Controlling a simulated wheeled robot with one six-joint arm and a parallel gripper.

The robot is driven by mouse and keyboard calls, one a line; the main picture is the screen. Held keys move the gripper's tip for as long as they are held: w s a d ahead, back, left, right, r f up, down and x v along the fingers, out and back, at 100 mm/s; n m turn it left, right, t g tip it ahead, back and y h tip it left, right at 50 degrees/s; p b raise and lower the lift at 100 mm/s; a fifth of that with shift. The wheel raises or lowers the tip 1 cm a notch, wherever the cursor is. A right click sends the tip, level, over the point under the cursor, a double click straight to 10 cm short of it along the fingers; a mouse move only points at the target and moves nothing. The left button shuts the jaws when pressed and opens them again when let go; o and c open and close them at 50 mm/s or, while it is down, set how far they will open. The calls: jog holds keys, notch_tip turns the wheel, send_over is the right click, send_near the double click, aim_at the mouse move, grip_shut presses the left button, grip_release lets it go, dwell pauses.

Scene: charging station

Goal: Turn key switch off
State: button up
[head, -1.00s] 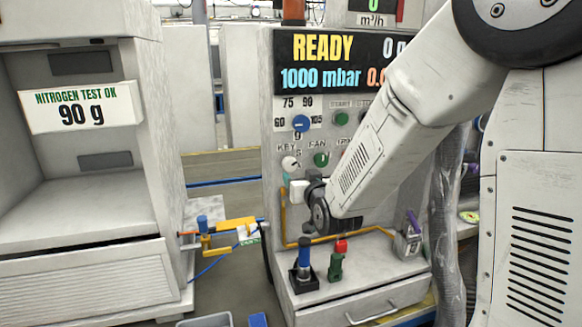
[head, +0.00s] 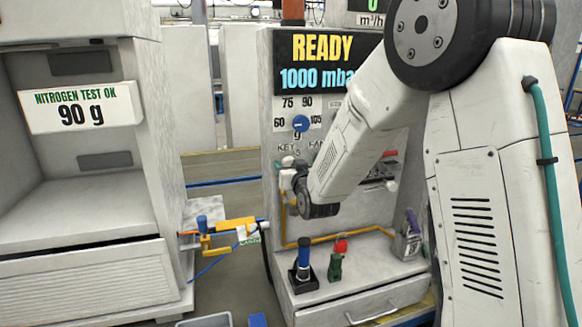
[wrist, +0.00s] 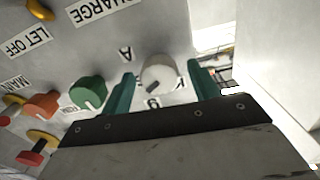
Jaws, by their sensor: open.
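The key switch (wrist: 160,74) is a round white knob with a dark mark toward its lower left edge in the wrist view. Small letter labels sit beside it, one at its upper left and one below it. My gripper (wrist: 161,71) is open, with one teal finger on each side of the knob. I cannot tell whether either finger touches it. In the head view my gripper (head: 287,178) is at the panel below the KEY label, and my wrist hides most of the switch.
A green knob (wrist: 88,93) is close left of the gripper, with an orange knob (wrist: 42,105) beyond it. In the head view a blue dial (head: 300,123) is above the wrist. Bottle-like fittings (head: 304,258) stand on the shelf below.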

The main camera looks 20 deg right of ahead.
jog(key=c, duration=1)
jog(key=shift+o, duration=0.2)
jog(key=shift+n, duration=0.4)
jog(key=n, duration=1.1)
jog(key=shift+a, duration=0.1)
jog(key=o, duration=1)
jog(key=shift+c, duration=0.2)
